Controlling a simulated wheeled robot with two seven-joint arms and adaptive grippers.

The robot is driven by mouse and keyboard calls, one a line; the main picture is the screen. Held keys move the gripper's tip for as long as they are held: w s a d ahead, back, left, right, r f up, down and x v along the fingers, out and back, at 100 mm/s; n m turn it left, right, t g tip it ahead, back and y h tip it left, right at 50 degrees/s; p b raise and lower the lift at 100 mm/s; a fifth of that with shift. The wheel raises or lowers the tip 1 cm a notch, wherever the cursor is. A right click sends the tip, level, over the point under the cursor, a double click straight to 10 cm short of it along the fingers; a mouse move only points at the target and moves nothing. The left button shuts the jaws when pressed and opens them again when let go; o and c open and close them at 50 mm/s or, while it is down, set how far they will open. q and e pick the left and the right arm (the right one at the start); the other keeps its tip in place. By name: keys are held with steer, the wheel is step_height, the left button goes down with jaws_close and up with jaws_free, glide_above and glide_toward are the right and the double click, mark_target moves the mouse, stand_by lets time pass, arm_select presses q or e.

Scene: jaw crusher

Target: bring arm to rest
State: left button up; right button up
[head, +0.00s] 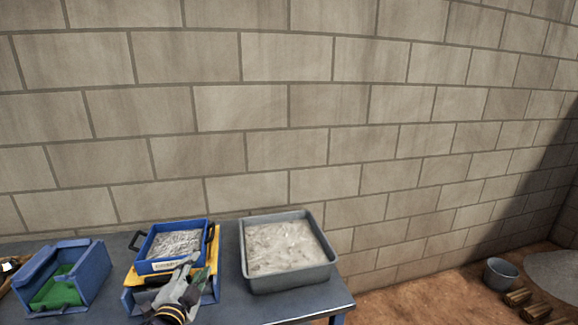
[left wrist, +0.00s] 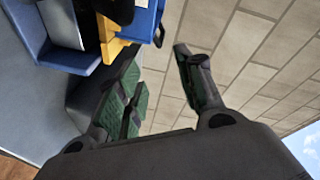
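My left gripper (head: 192,268) is in front of a blue tray (head: 152,267) of grey crushed material, and partly covers the front of the stack below it. In the left wrist view my left gripper (left wrist: 157,66) has its two fingers spread, with only wall showing between the tips and nothing held. The blue tray sits over a yellow piece (head: 212,262) and a blue bin (head: 131,299). Parts of the blue and yellow stack (left wrist: 113,48) show beside the fingers in the left wrist view. My right gripper is not in view.
A grey tub (head: 290,279) of pale material stands right of the stack on the dark table (head: 228,290). A blue bin with green inside (head: 92,268) stands at the left. A block wall (head: 300,100) rises behind. A bucket (head: 500,275) stands on the ground at right.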

arm_select(q)
steer(key=s+a+f+n+g+y, duration=0.1)
steer(key=s+f+n+g, duration=0.5)
steer(key=s+f, duration=0.5)
steer(key=s+d+f+n+g+h, duration=0.1)
steer(key=s+d+f+n+g, duration=0.3)
steer(key=s+f+g, duration=0.55)
steer(key=s+a+f+p, duration=0.1)
steer(key=s+f, duration=0.2)
steer(key=f, duration=1.2)
steer(key=s+a+f+p, duration=0.1)
steer(key=s+a+f, duration=0.1)
steer(key=f, duration=1.4)
steer(key=s+a+f, duration=0.4)
steer(key=s+f, duration=0.5)
steer(key=s, duration=0.1)
steer(key=s+a+f+p, duration=0.1)
steer(key=s+a+f, duration=0.2)
steer(key=s+f, duration=0.6)
steer(key=shift+s+a+f+m+y+p, duration=0.2)
steer(key=shift+s+a+m+y+p, duration=0.15)
steer(key=shift+s, duration=0.8)
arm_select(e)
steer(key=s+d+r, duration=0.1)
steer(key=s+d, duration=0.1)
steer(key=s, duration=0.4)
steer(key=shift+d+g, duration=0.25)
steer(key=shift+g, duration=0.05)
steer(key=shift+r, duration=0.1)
